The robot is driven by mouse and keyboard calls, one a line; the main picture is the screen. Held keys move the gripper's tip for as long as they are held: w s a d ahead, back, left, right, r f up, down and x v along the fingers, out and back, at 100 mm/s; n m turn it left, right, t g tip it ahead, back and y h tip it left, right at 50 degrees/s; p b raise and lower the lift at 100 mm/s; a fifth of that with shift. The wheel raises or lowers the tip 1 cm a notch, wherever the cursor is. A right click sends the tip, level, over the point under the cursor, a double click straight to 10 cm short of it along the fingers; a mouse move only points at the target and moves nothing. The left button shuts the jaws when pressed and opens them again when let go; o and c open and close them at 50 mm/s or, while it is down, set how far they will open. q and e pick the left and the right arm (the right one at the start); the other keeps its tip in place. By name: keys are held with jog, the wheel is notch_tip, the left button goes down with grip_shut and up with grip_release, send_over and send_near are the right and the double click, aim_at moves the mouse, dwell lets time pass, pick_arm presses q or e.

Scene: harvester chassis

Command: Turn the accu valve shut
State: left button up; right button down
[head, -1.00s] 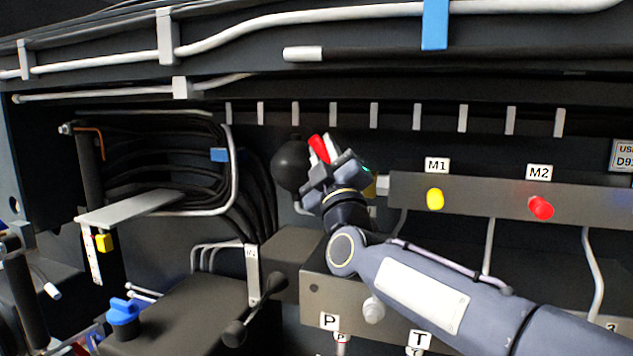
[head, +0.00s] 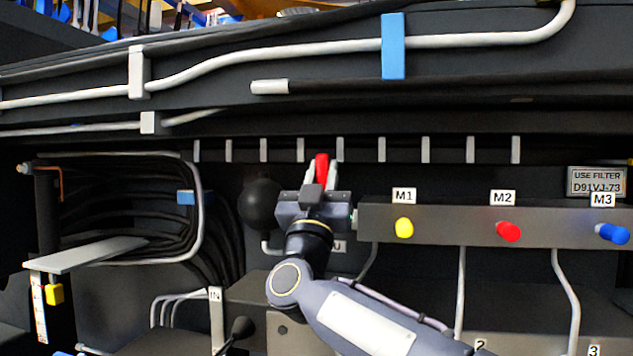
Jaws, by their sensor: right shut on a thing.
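The accu valve's red handle (head: 321,168) points upward, just right of the black round accumulator (head: 262,206). My right gripper (head: 320,182) is shut on this handle, with one pale finger on each side and the red tip standing between them. The valve body is hidden behind my gripper and wrist. A partly covered label ending in "U" (head: 339,247) shows just right of my wrist. My left gripper is not in view.
A grey manifold bar to the right (head: 460,224) carries a yellow M1 knob (head: 404,228), a red M2 knob (head: 508,231) and a blue M3 knob (head: 612,233). Black hoses (head: 120,215) crowd the left. A ledge with pipes runs above my gripper.

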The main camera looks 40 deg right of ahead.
jog(key=shift+f+m, duration=0.1)
jog(key=shift+m, duration=0.3)
jog(key=c, duration=1.3)
grip_release()
jog(key=shift+s, duration=0.1)
jog(key=shift+o, duration=0.2)
jog(key=b+v, duration=0.1)
jog(key=v, duration=0.6)
jog(key=shift+a+f+b, duration=0.25)
jog(key=shift+b, duration=0.05)
jog(key=shift+s, duration=0.15)
